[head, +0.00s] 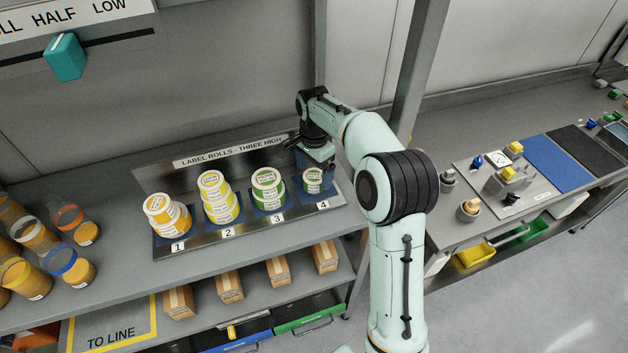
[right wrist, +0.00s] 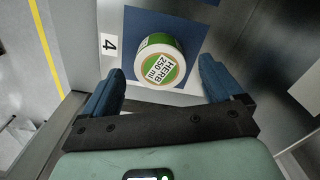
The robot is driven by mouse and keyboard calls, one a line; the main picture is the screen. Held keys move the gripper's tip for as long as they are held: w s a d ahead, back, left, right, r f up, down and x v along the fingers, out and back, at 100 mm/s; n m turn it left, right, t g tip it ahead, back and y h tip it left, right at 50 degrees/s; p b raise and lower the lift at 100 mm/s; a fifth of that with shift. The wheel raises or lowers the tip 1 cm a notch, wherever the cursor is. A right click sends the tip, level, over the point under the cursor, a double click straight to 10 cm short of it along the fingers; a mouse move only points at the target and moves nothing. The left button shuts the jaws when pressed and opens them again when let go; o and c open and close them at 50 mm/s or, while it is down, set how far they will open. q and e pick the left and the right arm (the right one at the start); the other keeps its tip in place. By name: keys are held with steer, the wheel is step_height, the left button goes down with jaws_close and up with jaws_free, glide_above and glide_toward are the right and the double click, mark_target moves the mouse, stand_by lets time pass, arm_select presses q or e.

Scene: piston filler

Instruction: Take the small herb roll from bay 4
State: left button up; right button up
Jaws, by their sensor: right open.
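The small herb roll (head: 313,180) is a short white roll with a green band, standing alone on the blue square of bay 4. In the right wrist view the herb roll (right wrist: 160,60) reads "HERB 250 ml" and lies ahead, between the lines of the fingers. My right gripper (head: 316,150) is above and just behind bay 4, partly hiding the roll's top. In the right wrist view my right gripper (right wrist: 158,85) has its blue fingers spread wide, with nothing between them. My left gripper is in neither view.
The label roll tray (head: 240,225) also holds yellow-labelled rolls (head: 220,198) in bays 1 and 2 and green-labelled rolls (head: 268,190) in bay 3, close left of bay 4. A grey post (head: 413,65) stands right of my arm. Jars (head: 70,265) stand at the left.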

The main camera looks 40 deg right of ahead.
steer(key=shift+f, duration=1.35)
steer(key=c, duration=1.2)
steer(key=shift+r, duration=0.15)
